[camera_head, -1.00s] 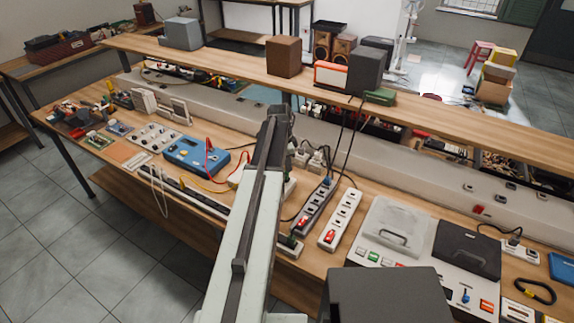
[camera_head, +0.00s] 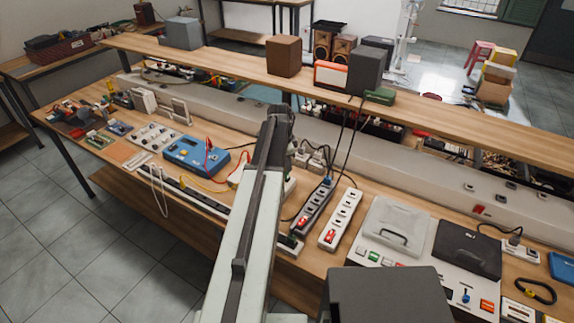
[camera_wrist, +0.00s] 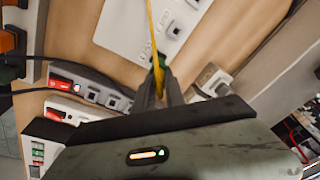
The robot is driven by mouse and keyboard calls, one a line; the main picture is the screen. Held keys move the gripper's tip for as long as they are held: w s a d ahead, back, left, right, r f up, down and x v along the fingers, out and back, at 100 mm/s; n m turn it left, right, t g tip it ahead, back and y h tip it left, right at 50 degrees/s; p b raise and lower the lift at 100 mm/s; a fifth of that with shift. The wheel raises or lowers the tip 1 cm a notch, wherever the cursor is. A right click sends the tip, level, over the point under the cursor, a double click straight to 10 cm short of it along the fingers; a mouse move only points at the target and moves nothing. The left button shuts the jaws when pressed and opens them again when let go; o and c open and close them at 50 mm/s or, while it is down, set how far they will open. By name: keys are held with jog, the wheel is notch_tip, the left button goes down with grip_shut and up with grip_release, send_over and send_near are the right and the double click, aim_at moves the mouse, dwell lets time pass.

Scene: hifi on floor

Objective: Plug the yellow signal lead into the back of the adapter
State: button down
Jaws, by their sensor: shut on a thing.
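The plug is above the bench, in front of a white panel with sockets (camera_wrist: 172,30). A small pale block (camera_wrist: 212,80) lies just right of the fingers; I cannot tell whether it is the adapter. In the head view my arm hides the gripper and plug, and a yellow lead (camera_head: 205,187) lies by the blue meter (camera_head: 196,155).
White plugs (camera_head: 312,155) and black cables crowd behind. A wooden shelf (camera_head: 225,65) runs above the bench.

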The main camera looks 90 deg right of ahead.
jog(key=c, duration=1.3)
grip_release()
jog(key=r+p, duration=0.5)
jog(key=w+a+r+p, duration=0.1)
jog(key=r+p, duration=0.2)
jog(key=shift+d, duration=0.1)
jog(key=shift+s+a+r+p, duration=0.1)
jog(key=shift+r+p, duration=1.1)
jog(key=shift+s+a+r+p, duration=0.1)
jog(key=shift+r+p, duration=1.05)
